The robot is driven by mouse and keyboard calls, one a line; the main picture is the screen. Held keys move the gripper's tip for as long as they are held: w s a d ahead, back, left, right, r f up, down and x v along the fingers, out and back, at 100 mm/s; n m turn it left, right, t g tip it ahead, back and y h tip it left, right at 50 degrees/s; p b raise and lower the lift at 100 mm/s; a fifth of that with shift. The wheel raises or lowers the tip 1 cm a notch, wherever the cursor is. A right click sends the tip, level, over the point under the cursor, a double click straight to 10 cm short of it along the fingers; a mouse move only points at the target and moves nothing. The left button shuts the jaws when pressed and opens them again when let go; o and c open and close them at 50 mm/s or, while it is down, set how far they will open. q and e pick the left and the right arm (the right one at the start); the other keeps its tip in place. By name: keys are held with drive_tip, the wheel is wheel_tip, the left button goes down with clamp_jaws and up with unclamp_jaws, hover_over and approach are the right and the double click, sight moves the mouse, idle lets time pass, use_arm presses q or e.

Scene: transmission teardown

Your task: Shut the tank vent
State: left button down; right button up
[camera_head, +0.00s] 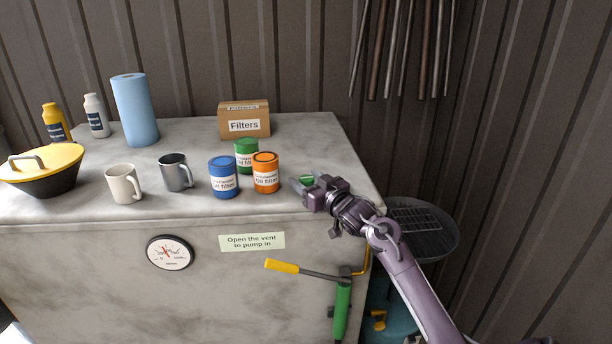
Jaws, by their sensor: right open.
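The tank is a grey mottled block (110,255) with a flat top. A small green piece (307,180) shows at my right gripper's fingers near the right end of the top. It may be the vent's handle, but its shape and setting are mostly hidden by the gripper. My right gripper (303,188) is open, its arm coming from the lower right. I cannot tell whether its fingers touch the green piece. A label (252,241) on the front reads "Open the vent to pump in". My left gripper is not in view.
Blue (223,178), green (246,154) and orange (266,173) oil filter cans stand just left of the gripper. Two mugs, bottles, a paper roll (135,110) and a Filters box (245,122) stand farther off. A yellow-handled pump (343,305) is on the front below.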

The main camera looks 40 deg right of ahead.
drive_tip(key=shift+w, duration=0.3)
drive_tip(key=shift+s, duration=0.1)
drive_tip(key=c, duration=1)
drive_tip(key=shift+o, duration=0.2)
drive_tip(key=shift+r+m+h, duration=0.1)
drive_tip(key=shift+m+h, duration=0.7)
drive_tip(key=shift+h, duration=0.5)
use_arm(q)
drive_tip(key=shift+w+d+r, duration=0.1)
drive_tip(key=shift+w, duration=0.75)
use_arm(e)
drive_tip(key=o, duration=1)
drive_tip(key=shift+c, duration=0.2)
